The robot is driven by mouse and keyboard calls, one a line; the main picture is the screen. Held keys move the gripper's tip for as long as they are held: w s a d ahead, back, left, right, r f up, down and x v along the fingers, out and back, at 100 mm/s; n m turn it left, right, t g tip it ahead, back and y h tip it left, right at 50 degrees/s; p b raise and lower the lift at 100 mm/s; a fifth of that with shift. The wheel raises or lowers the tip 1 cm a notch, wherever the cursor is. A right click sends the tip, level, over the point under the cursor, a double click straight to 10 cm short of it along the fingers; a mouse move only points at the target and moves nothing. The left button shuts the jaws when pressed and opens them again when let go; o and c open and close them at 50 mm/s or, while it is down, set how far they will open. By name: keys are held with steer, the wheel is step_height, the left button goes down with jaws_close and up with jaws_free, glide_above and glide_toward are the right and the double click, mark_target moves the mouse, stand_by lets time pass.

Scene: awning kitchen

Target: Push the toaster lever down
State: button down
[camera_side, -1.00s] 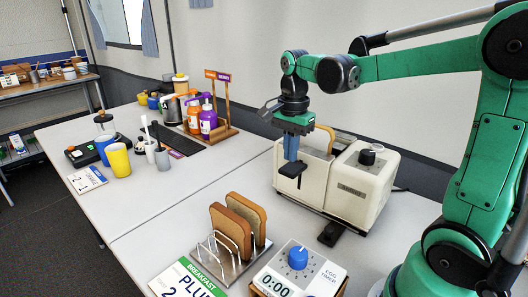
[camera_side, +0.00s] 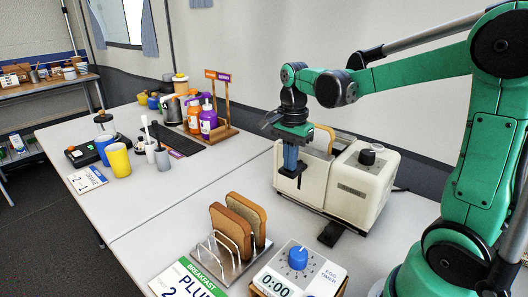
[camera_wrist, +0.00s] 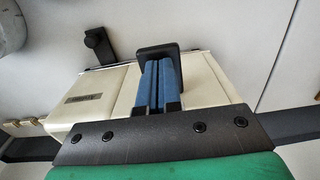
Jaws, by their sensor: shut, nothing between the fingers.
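The cream toaster (camera_side: 320,190) stands right of the table's middle, with a slice of bread showing at the top of its left half. Its black lever (camera_side: 288,173) sticks out from the front of that half, well above the table. My gripper (camera_side: 290,168) points straight down, its blue fingers closed together and empty, with the tips at the lever. In the wrist view the fingers (camera_wrist: 158,62) reach the black lever pad (camera_wrist: 157,50) and partly cover it. Whether they press on it is hard to tell.
A second black lever (camera_side: 331,234) sits low at the toaster's right half. A toast rack (camera_side: 228,262) with two slices and an egg timer (camera_side: 300,270) stand in front. Cups and bottles are on the far left table.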

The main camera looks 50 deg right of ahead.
mark_target(289, 177)
step_height(289, 177, down, 5)
steer(key=shift+r, duration=0.2)
stand_by(0.5)
steer(key=shift+r, duration=4.9)
